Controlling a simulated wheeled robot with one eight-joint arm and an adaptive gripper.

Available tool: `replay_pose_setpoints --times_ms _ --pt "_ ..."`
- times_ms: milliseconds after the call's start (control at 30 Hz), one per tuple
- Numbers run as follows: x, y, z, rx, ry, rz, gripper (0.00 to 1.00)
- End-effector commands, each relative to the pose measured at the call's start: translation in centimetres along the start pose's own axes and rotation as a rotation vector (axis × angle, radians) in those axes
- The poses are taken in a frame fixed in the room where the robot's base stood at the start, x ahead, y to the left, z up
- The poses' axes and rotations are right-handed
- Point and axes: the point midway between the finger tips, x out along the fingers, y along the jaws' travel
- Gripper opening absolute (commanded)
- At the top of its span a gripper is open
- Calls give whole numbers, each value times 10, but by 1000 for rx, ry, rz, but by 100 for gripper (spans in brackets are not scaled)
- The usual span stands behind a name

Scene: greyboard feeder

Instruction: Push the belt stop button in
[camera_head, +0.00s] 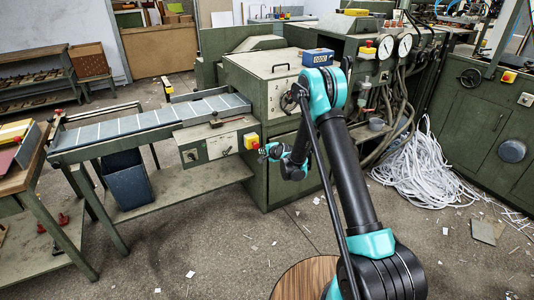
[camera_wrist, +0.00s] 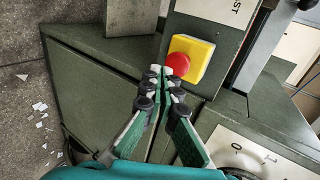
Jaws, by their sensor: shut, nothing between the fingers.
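The belt stop button appears to be the red mushroom button (camera_wrist: 178,64) on a yellow box (camera_wrist: 196,52) in the wrist view. In the head view the yellow box (camera_head: 251,140) sits at the right end of the conveyor's control panel. My gripper (camera_wrist: 162,73) is shut and empty, its fingertips just left of the red button. In the wrist view the tips overlap the button's left edge; I cannot tell whether they touch it. In the head view my gripper (camera_head: 262,150) is close beside the yellow box.
The conveyor (camera_head: 150,122) runs left from the green machine (camera_head: 262,85). The control panel (camera_head: 210,147) is below it. Similar red-on-yellow buttons show at the gauges (camera_head: 367,50) and on the right cabinet (camera_head: 508,77). White strip waste (camera_head: 430,170) lies on the floor to the right.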

Motion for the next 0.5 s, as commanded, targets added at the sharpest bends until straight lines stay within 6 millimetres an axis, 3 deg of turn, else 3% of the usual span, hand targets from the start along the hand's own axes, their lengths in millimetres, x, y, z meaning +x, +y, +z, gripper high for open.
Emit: replay_pose_setpoints --times_ms 200,500 --pt "23 -15 1 -2 -1 0 0" --pt "30 -19 0 -1 0 0 0"
